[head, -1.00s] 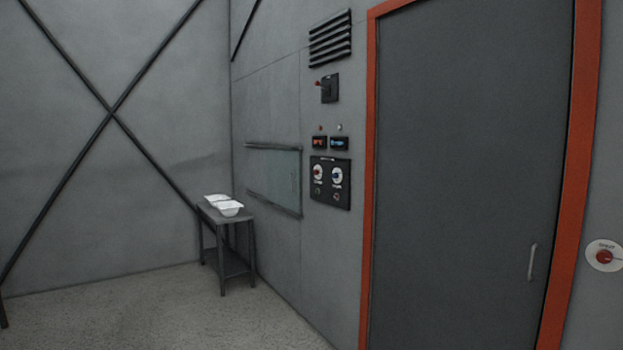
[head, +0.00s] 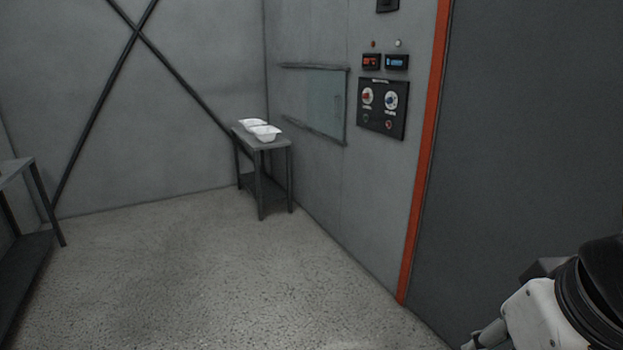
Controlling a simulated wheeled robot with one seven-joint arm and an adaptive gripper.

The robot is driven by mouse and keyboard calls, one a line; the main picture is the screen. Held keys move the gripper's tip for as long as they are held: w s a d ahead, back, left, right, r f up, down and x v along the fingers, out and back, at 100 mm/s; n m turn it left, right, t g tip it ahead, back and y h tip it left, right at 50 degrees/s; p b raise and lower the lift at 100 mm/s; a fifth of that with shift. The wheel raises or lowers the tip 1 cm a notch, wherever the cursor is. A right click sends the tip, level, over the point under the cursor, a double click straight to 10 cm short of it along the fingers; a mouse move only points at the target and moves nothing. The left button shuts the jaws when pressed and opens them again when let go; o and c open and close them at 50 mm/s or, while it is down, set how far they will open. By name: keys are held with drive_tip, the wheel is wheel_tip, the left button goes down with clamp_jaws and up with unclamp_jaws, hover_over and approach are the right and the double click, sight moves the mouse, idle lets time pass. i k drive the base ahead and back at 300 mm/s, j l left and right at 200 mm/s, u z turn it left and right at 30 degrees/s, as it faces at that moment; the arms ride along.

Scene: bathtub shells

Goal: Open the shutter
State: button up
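The shutter (head: 312,95) is a pale grey-green panel on the wall, slightly right of centre in the head view. It sits between a dark upper rail and a dark lower rail. A thin upright mark, perhaps a handle, shows near its right side. The panel fills most of the space between the rails and no clear gap shows. Part of my own arm shows at the lower right corner, well apart from the shutter. My gripper does not show.
Another dark table (head: 20,240) stands at left. The speckled floor between is clear.

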sight(326, 88)
drive_tip(key=i+j+u, duration=0.3)
drive_tip(key=i, duration=0.65)
drive_tip(key=i+u, duration=0.25)
drive_tip(key=i, duration=1.65)
drive_tip(key=i+z, duration=0.15)
drive_tip(key=i, duration=0.8)
drive_tip(key=i+j+z, duration=0.2)
drive_tip(key=i+z, duration=0.15)
drive_tip(key=i, duration=0.25)
drive_tip(key=i+j+z, duration=0.4)
drive_tip(key=i, duration=0.15)
